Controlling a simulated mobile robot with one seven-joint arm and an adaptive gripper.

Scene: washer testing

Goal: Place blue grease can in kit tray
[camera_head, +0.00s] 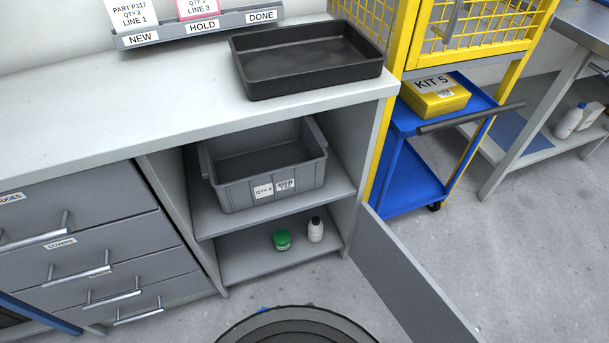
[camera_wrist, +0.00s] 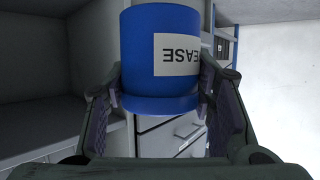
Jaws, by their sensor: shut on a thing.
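The blue grease can (camera_wrist: 148,88) is between the two fingers of my gripper (camera_wrist: 160,104) in the wrist view. My gripper is shut on it. My gripper cannot be made out clearly in the head view.
Below the worktop (camera_head: 120,120), an open cabinet holds a grey bin (camera_head: 238,194). A green-lidded jar (camera_head: 282,240) and a white bottle (camera_head: 316,230) stand on its lower shelf. The open cabinet door (camera_head: 405,275) juts out. A blue cart (camera_head: 408,180) carries a yellow kit box (camera_head: 436,99).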

